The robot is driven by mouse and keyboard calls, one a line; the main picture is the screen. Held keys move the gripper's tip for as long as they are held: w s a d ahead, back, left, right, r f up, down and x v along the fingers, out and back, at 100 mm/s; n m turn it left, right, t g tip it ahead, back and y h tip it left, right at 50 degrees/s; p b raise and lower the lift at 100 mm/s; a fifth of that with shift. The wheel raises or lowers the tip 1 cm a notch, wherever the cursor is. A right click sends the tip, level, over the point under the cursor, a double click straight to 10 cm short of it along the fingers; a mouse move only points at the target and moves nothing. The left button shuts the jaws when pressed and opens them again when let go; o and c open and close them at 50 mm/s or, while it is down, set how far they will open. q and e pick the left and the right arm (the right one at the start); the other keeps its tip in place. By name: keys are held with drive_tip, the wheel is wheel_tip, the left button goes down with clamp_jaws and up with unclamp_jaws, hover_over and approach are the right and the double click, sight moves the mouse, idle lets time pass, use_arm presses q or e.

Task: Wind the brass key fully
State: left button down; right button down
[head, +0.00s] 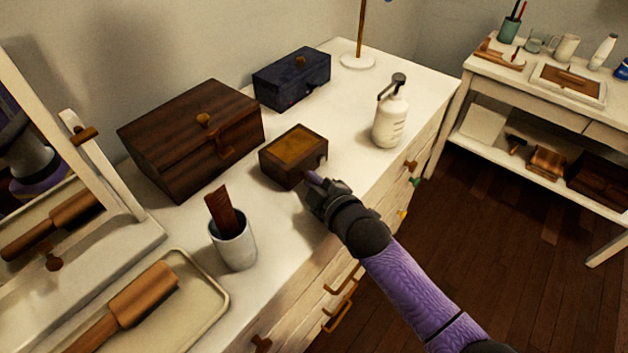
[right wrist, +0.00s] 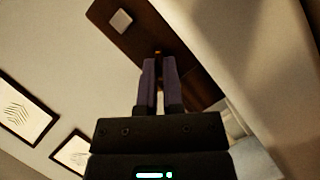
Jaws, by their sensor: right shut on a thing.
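A small dark wooden box with an amber top panel (head: 294,147) sits on the white dresser. My right gripper (head: 312,182) is at the box's front right side, pointing at it. In the right wrist view, its two purple fingers (right wrist: 160,84) are shut on the small brass key (right wrist: 158,54), of which only a bit shows at the tips, against the dark brown box (right wrist: 172,35). The fingers hide most of the key, and its turn angle cannot be told. My left gripper is not in view.
A larger wooden chest (head: 190,135) and a dark blue box (head: 291,80) stand behind. A white pump bottle (head: 390,120) is to the right. A white cup with a comb (head: 233,245) and a tray with a brush (head: 215,295) are nearer left.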

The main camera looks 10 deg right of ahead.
drive_tip(key=shift+r+m+g+p, duration=0.2)
drive_tip(key=shift+m+g+p, duration=0.1)
drive_tip(key=shift+m+p, duration=0.5)
drive_tip(key=shift+d, duration=0.1)
drive_tip(key=shift+w+m+g+y+p, duration=0.1)
drive_tip(key=shift+m+g+y+p, duration=0.3)
drive_tip(key=shift+m, duration=0.3)
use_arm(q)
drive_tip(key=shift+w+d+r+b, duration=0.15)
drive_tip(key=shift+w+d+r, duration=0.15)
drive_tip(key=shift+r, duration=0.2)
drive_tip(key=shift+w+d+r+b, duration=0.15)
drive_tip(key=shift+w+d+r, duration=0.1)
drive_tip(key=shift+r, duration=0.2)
use_arm(e)
drive_tip(key=shift+f+m+g+y, duration=0.1)
drive_tip(key=shift+m+g+y, duration=0.3)
drive_tip(key=shift+m+g, duration=0.3)
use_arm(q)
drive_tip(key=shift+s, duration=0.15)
use_arm(e)
drive_tip(key=shift+m, duration=0.3)
drive_tip(key=c, duration=0.8)
unclamp_jaws()
drive_tip(key=shift+o, duration=0.2)
drive_tip(key=shift+d, duration=0.1)
